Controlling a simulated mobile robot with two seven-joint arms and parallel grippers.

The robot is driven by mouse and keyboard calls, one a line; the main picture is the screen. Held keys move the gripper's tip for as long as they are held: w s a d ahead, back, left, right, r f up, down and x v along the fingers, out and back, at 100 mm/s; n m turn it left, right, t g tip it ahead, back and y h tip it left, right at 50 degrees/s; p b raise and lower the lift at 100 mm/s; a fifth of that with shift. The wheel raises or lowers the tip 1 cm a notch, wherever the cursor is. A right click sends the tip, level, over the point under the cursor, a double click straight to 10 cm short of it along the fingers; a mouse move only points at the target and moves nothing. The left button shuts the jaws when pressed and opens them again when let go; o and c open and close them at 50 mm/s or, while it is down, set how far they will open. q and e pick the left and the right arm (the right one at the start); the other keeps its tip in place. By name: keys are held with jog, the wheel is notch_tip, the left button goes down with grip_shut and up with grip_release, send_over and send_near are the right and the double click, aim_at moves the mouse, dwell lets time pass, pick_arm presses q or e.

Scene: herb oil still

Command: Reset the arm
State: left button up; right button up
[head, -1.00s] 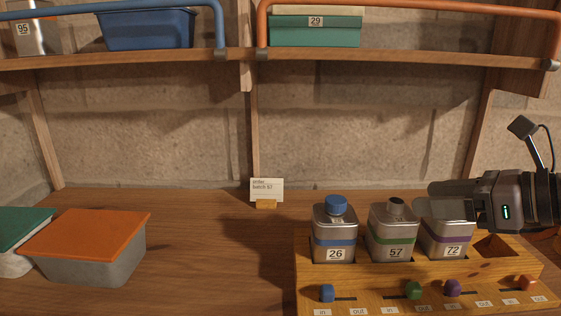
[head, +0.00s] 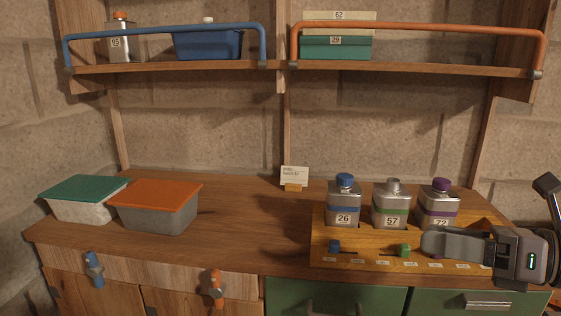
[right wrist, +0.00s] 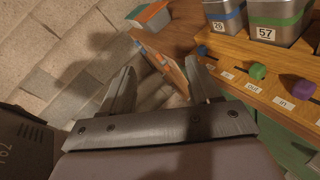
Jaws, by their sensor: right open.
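My right gripper (head: 428,243) is open and empty. In the head view it lies sideways in front of the wooden rack (head: 365,262), covering part of its right side. In the right wrist view the open fingers (right wrist: 160,80) have nothing between them. Three metal canisters stand in the rack: 26 with a blue cap (head: 343,206), 57 with a grey top (head: 391,207) and 72 with a purple cap (head: 438,203). Canisters 26 (right wrist: 224,22) and 57 (right wrist: 276,22) also show in the right wrist view. My left gripper is not in view.
Blue (head: 335,246) and green (head: 404,250) knobs stick out of the rack's front. Two lidded boxes, teal-topped (head: 85,205) and orange-topped (head: 155,213), stand at the left. The counter's middle (head: 250,220) is clear. A railed shelf (head: 180,67) runs above.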

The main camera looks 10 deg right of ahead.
notch_tip(320, 180, down, 21)
jog(key=w+m+t+h, duration=0.1)
jog(key=m+t+h, duration=0.75)
jog(key=m, duration=2.35)
jog(key=s+a+f+m+g+h, duration=0.1)
jog(key=s+a+f+m+g, duration=0.4)
jog(key=f, duration=0.5)
jog(key=s+a+f+m+g, duration=0.3)
jog(key=s+f+g, duration=0.1)
jog(key=s+f, duration=0.45)
pick_arm(q)
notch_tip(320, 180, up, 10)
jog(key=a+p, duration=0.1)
jog(key=p, duration=1.1)
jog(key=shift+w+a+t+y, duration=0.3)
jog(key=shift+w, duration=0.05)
pick_arm(e)
notch_tip(320, 180, up, 10)
jog(key=w+d, duration=0.1)
jog(key=d, duration=0.1)
jog(key=shift+f+n+h, duration=0.25)
jog(key=shift+n+h, duration=0.05)
jog(key=shift+h, duration=0.15)
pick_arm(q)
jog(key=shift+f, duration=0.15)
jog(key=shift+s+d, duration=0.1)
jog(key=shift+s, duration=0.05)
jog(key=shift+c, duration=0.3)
pick_arm(e)
jog(key=shift+w, duration=0.1)
